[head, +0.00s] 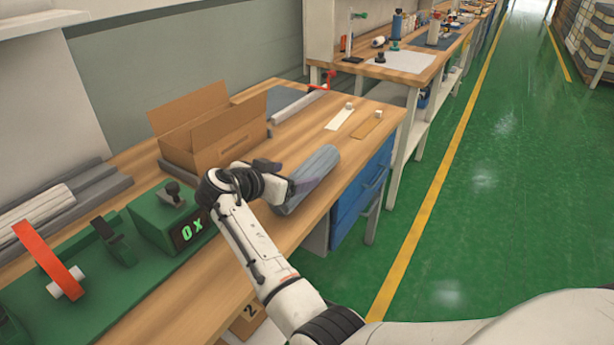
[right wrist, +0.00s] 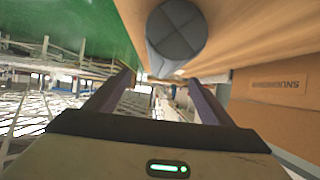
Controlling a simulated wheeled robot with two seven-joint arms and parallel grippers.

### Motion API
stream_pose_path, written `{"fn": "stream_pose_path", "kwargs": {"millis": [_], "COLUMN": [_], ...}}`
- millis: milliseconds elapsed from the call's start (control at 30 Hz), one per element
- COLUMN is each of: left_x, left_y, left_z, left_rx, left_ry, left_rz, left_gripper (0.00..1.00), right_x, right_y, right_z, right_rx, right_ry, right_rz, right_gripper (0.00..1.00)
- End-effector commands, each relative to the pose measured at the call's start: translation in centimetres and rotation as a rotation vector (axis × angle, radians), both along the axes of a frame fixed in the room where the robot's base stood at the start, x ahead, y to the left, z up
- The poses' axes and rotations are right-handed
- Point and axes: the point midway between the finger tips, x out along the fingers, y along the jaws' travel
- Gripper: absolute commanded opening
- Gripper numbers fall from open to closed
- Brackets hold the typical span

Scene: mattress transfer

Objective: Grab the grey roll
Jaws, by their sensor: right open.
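The grey roll (head: 318,168) lies on the wooden workbench near its right edge in the head view. My right gripper (head: 303,184) is at the roll's near part and overlaps it in that view. In the right wrist view the roll's round end (right wrist: 177,32) faces the camera at the top centre. My right gripper (right wrist: 160,77) is open there, with one finger on each side and the roll mostly above the gap. Nothing is clearly held, and I cannot tell whether the fingers touch the roll. My left gripper is not in view.
An open cardboard box (head: 215,140) stands left of my right gripper, and it also shows in the right wrist view (right wrist: 275,88). A green device (head: 158,218) with a display is at the near left. Blue drawers (head: 362,190) hang under the bench (head: 345,155). Green floor lies right.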

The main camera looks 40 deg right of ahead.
Motion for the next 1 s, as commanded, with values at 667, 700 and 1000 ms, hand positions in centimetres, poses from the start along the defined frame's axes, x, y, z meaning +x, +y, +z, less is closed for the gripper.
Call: {"fn": "stream_pose_path", "kwargs": {"millis": [667,700,1000], "left_x": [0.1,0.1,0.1], "left_y": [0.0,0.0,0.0], "left_z": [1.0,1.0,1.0], "left_rx": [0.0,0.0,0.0], "left_ry": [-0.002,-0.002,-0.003], "left_rz": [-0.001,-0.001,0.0], "left_gripper": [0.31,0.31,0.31], "right_x": [3.1,3.1,3.1], "right_y": [-5.3,-5.4,-5.4], "right_z": [-3.5,-3.6,-3.7], "right_rx": [-0.001,0.0,0.0], "right_ry": [-0.001,-0.001,-0.001], "right_rz": [0.002,0.002,0.003], "right_gripper": [0.76,0.76,0.6]}}
